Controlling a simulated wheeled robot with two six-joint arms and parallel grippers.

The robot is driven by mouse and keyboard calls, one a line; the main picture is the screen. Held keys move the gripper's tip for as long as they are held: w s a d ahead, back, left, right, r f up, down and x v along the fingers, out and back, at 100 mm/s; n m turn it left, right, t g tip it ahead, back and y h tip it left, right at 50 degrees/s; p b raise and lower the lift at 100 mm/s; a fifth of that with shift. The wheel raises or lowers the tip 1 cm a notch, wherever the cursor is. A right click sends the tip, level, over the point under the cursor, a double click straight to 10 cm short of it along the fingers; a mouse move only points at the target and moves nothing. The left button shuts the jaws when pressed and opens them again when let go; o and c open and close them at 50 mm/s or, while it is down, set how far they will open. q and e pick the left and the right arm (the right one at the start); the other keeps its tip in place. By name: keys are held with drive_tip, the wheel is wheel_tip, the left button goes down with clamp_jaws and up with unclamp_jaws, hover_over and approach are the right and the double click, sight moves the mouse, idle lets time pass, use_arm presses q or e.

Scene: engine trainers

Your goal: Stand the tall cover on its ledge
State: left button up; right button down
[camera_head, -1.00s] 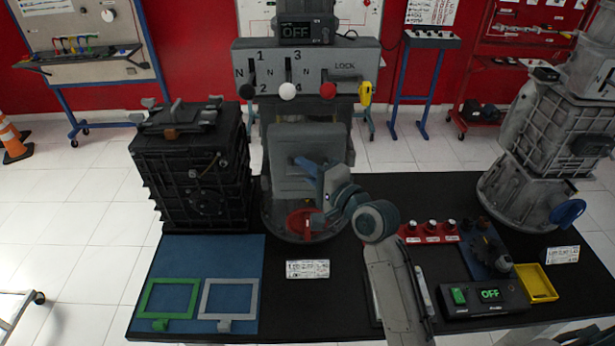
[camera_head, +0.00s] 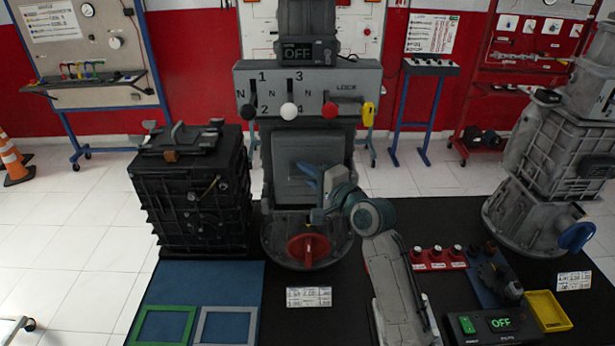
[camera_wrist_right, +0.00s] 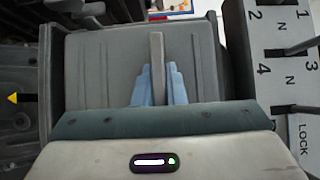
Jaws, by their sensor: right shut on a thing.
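The tall cover (camera_head: 295,165) is a grey ribbed panel, roughly upright in front of the middle trainer, below the lever panel. My right gripper (camera_head: 318,187) is shut on the cover's upright grip bar. In the right wrist view, the blue fingertips (camera_wrist_right: 160,87) lie on both sides of that bar, and the cover (camera_wrist_right: 95,70) fills the middle. A round grey base (camera_head: 275,232) with a red handle (camera_head: 308,248) is below the cover. My gripper and arm partly hide the cover's lower edge; I cannot tell whether it touches the ledge. My left gripper is out of view.
The lever panel (camera_head: 340,77) is just above the cover. A black ribbed housing (camera_head: 190,195) stands close on the left. A blue mat (camera_head: 215,280) with green and grey frames lies at front left. Red-based knobs (camera_head: 438,258) and a yellow tray (camera_head: 548,311) are at right.

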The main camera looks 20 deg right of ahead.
drive_tip(key=shift+r+p, duration=0.15)
drive_tip(key=shift+p, duration=0.8)
idle(1.6)
drive_tip(key=shift+f+b, duration=0.3)
drive_tip(key=shift+f, duration=0.4)
idle(0.8)
drive_tip(key=c, duration=1.4)
unclamp_jaws()
drive_tip(key=shift+s, duration=0.1)
drive_tip(key=shift+f, duration=0.15)
drive_tip(key=shift+s+d, duration=0.1)
drive_tip(key=shift+s, duration=0.2)
drive_tip(key=b+v, duration=0.3)
drive_tip(key=v, duration=0.7)
drive_tip(key=shift+s, duration=0.15)
